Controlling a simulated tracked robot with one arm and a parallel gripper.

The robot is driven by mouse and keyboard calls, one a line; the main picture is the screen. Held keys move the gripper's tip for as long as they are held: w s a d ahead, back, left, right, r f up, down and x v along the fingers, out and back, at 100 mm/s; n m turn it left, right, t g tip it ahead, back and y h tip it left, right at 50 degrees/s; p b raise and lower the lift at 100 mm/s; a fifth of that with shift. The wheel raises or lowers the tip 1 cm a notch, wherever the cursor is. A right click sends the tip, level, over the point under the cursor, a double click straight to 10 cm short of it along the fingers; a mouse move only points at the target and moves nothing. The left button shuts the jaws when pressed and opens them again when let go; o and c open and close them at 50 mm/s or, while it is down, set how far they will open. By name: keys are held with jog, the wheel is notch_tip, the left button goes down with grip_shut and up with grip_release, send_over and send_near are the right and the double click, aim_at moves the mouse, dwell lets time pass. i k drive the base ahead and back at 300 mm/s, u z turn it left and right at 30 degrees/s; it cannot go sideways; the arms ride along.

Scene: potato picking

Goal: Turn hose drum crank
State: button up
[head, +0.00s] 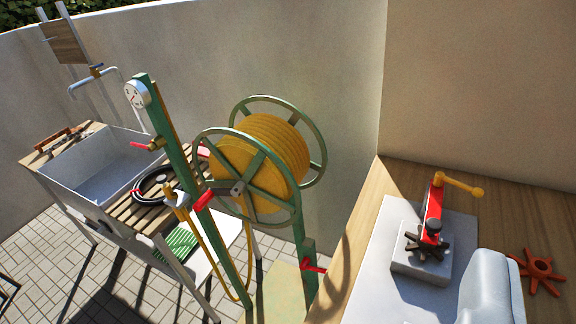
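The hose drum (262,150) stands left of centre on a green frame, with yellow hose wound between two green spoked rims. At the hub of its near rim is a grey crank arm (238,187). A red grip (204,200) sits at the crank's left end, close to the green post. The crank is clear of any gripper. No fingers of my gripper show, so whether it is open or shut cannot be seen.
A green post (172,135) with a gauge (137,94) stands before the drum. A sink (100,165) and slatted bench (140,212) are left. At right, a wooden top (520,215) bears a red device with a yellow lever (434,210) and an orange handwheel (538,270).

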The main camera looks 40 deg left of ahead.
aim_at(259, 163)
jog(key=z, duration=1.8)
jog(key=k, duration=2.15)
jog(key=u, duration=1.95)
jog(key=i, duration=1)
jog(key=z, duration=0.05)
